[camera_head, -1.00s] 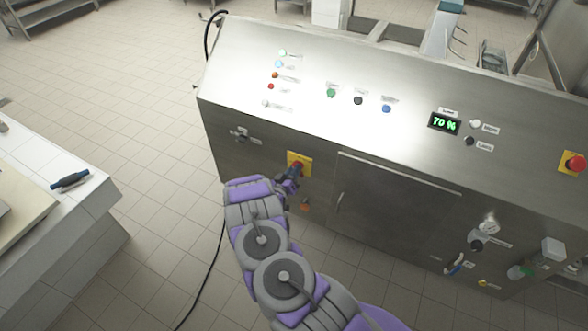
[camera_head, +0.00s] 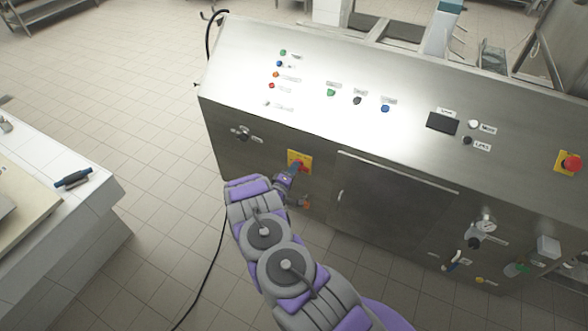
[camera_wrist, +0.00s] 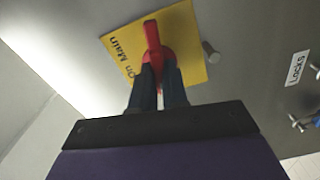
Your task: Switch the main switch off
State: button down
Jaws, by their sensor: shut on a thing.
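The main switch (camera_wrist: 152,42) is a red rotary handle on a yellow plate (camera_wrist: 193,38) in the wrist view. The plate reads "Main" and "On". In the head view the yellow plate (camera_head: 299,158) is on the machine's front panel, with the red handle partly hidden by my gripper. My gripper (camera_wrist: 160,78) is shut on the red handle, one dark finger on each side of it. In the head view my gripper (camera_head: 294,172) reaches the switch from below. The display (camera_head: 442,123) on the sloped panel is dark.
The steel machine (camera_head: 400,200) fills the right side. A red emergency button (camera_head: 572,163) is at its far right. A valve (camera_head: 241,133) is left of the switch. A table with a blue-handled tool (camera_head: 73,178) stands at left. Tiled floor lies between.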

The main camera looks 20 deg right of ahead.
jog(key=shift+w+a+n, duration=0.2)
jog(key=shift+n, duration=0.9)
jog(key=shift+f, duration=0.1)
jog(key=c, duration=1.4)
grip_release()
jog(key=shift+w+f, duration=0.1)
jog(key=shift+o, duration=1.3)
jog(key=v, duration=1.7)
jog(key=shift+s, duration=0.25)
jog(key=shift+a, duration=0.15)
